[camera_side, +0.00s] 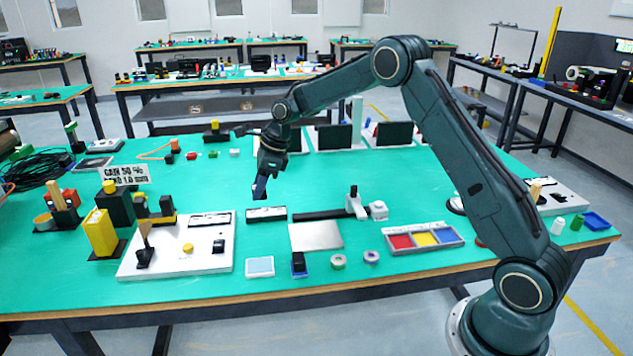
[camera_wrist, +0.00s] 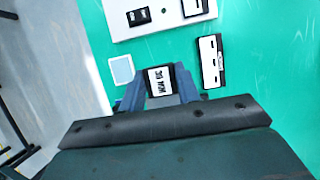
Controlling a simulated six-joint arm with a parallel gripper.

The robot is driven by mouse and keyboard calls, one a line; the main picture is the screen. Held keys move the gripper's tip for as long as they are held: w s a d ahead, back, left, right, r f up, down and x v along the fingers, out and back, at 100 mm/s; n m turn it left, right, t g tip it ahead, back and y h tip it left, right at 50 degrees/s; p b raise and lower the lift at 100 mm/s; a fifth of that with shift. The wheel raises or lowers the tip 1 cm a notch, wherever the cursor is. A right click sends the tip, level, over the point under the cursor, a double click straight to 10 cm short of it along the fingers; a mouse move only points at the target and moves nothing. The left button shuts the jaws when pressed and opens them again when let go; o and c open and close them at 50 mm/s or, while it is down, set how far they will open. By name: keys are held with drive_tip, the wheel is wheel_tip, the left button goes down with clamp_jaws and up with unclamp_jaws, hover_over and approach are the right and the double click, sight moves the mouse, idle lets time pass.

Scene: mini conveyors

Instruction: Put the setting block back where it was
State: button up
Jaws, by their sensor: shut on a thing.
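My gripper (camera_side: 260,188) hangs above the green table, left of its middle in the side view, with blue fingers pointing down. In the wrist view my gripper (camera_wrist: 160,84) is shut on a small black block (camera_wrist: 161,81) with a white lettered label, which I take to be the setting block. Its lettering is too small to read surely. In the side view the block is hard to tell from the fingers. The held block appears clear of the table.
A black-and-white slotted unit (camera_side: 266,214) lies below my gripper, beside a black conveyor strip (camera_side: 322,214). A metal plate (camera_side: 316,236), a light-blue pad (camera_side: 260,266) and a white panel (camera_side: 180,262) stand nearer the front. A three-colour tray (camera_side: 415,238) is at right.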

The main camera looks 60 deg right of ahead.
hover_over(260, 240)
drive_tip(key=s, duration=0.1)
drive_tip(key=f, duration=0.6)
drive_tip(key=d+f, duration=0.1)
drive_tip(key=f, duration=0.2)
drive_tip(key=shift+f, duration=0.4)
drive_tip(key=shift+f, duration=2.1)
drive_tip(key=shift+f, duration=0.15)
drive_tip(key=o, duration=1.1)
drive_tip(key=v, duration=1.2)
drive_tip(key=shift+a, duration=0.1)
